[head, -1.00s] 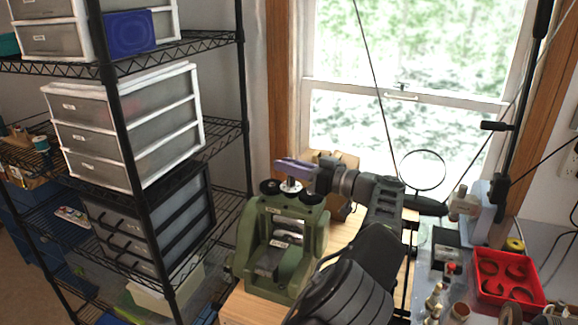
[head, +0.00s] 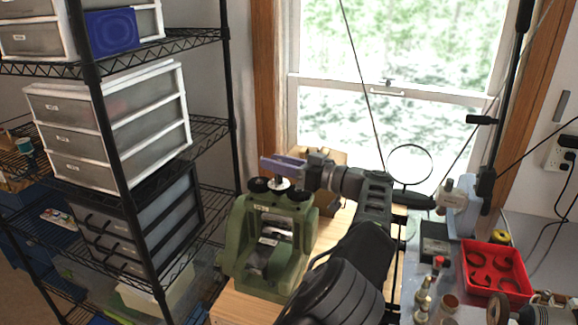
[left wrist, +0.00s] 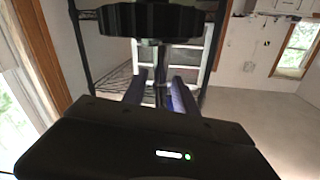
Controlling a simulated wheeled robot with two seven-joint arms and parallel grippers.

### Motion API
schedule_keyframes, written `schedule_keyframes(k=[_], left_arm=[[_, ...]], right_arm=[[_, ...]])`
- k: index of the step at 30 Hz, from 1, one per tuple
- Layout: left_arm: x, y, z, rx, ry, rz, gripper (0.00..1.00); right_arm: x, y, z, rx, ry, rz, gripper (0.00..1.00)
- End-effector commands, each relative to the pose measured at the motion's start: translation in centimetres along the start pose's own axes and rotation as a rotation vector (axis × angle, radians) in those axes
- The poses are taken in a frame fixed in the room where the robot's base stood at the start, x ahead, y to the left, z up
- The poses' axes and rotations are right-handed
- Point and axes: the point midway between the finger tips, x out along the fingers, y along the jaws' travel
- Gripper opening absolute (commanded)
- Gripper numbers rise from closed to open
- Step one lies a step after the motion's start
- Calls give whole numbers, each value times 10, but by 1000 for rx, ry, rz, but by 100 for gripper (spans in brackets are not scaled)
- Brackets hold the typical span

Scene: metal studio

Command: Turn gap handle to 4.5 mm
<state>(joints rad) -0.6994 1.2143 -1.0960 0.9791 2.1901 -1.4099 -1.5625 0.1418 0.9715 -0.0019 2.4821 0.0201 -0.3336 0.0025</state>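The green rolling mill (head: 243,235) stands on a wooden bench, with two black knobs, at left (head: 258,185) and right (head: 300,194), and a silver-and-black centre piece (head: 279,184) on top. I cannot read any gap scale. My left gripper (head: 279,164) has purple fingers, level and pointing left, just above or at the centre piece; contact is unclear. In the left wrist view the fingers (left wrist: 158,92) stand apart, with a thin dark upright in line between them. A black ribbed disc (left wrist: 150,20) fills the top of that view. My right gripper is out of view.
A wire rack (head: 215,125) with drawer units (head: 110,135) stands at left. A window is behind the bench. A ring magnifier (head: 410,165), a red tray (head: 495,268) and small tools crowd the right side.

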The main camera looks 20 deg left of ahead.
Motion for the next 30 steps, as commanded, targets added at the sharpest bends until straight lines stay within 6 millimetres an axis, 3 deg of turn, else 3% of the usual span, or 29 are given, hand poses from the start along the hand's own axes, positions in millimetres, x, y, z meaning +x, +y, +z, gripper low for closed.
schedule_keyframes(k=[11,22,30], left_arm=[[-51,1,-1,0,11,5,34],[-72,0,0,1,4,-1,34],[-75,1,0,0,1,3,34]], right_arm=[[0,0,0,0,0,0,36],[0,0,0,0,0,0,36],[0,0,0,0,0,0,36]])
